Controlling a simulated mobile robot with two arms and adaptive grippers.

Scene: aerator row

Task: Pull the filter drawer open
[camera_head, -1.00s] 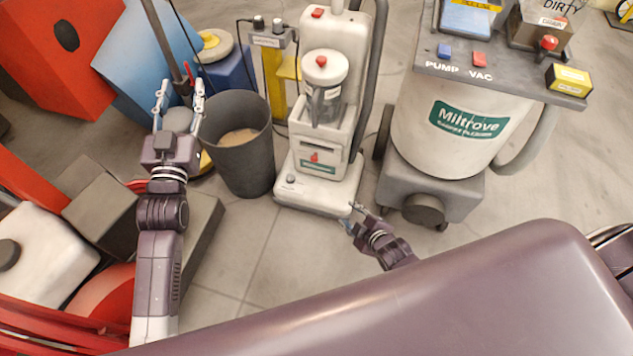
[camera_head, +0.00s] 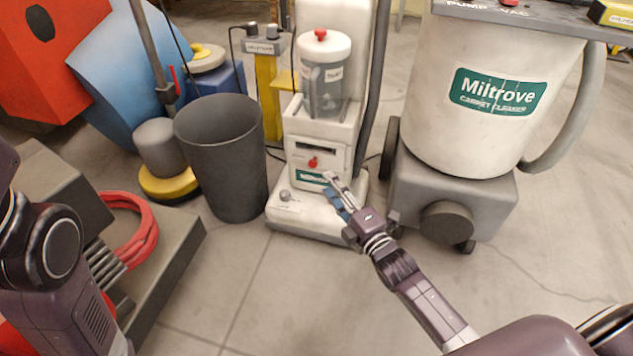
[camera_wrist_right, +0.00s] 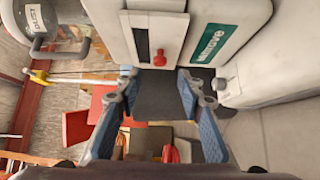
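The filter drawer (camera_head: 301,165) is the pale front panel low on the white upright machine (camera_head: 290,203), with a dark slot and a red knob (camera_head: 312,162). It looks shut. In the right wrist view, the drawer (camera_wrist_right: 174,35) and red knob (camera_wrist_right: 159,58) show turned sideways. My right gripper (camera_head: 336,190) is in front of the machine, a little below and right of the knob. Its blue-padded fingers (camera_wrist_right: 158,88) are apart and empty in the right wrist view, with the knob beyond the tips. My left arm shows at the left edge; its gripper is out of view.
A dark grey bin (camera_head: 225,170) stands left of the machine. The large Miltrove carpet cleaner (camera_head: 450,120) stands close on its right. A clear dust canister (camera_head: 325,85) sits above the drawer. The floor in front is clear.

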